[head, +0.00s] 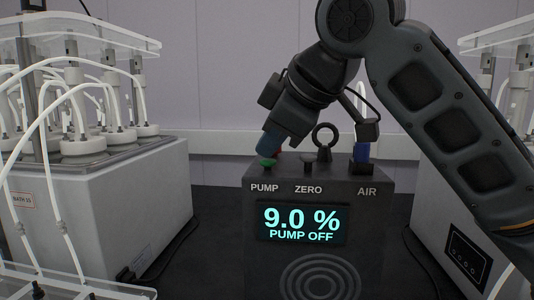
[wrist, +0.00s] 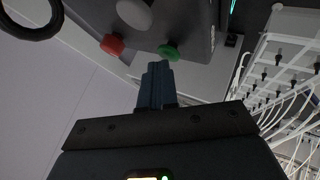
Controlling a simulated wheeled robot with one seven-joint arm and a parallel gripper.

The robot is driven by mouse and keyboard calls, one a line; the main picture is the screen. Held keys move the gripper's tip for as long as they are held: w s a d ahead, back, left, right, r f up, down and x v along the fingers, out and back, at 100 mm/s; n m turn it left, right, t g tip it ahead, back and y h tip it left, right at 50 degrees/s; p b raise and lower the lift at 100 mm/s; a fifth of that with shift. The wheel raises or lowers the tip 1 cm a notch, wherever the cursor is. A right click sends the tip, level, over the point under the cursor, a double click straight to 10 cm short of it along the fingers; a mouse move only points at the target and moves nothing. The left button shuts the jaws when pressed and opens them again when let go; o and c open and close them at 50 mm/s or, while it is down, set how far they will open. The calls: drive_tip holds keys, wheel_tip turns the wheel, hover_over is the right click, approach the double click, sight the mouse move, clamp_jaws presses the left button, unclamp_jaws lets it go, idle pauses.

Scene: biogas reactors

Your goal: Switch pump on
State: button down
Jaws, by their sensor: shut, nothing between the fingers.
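The dark pump box (head: 261,184) stands ahead, and its lit display (head: 299,222) reads "9.0 %" and "PUMP OFF". On its top, above the word PUMP, sits a green button (head: 266,162) with a red button (head: 280,155) behind it. In the wrist view the green button (wrist: 168,51) and the red button (wrist: 112,44) show apart. My gripper (head: 267,152) is shut and empty, its blue-grey fingers pointing down at the green button. In the wrist view my fingertips (wrist: 154,66) end close beside the green button. I cannot tell whether they touch it.
A grey ZERO knob (head: 309,158), a dark ring (head: 324,136) and a blue AIR fitting (head: 362,153) stand on the box, to the right of the buttons. A bath with white-capped bottles (head: 90,190) stands left; another unit (head: 452,235) stands right, partly behind my arm.

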sight(271, 161)
drive_tip(key=shift+r+p, duration=0.95)
drive_tip(key=shift+p, duration=0.05)
wheel_tip(271, 161, up, 6)
drive_tip(key=p, duration=0.6)
drive_tip(key=c, duration=1.8)
unclamp_jaws()
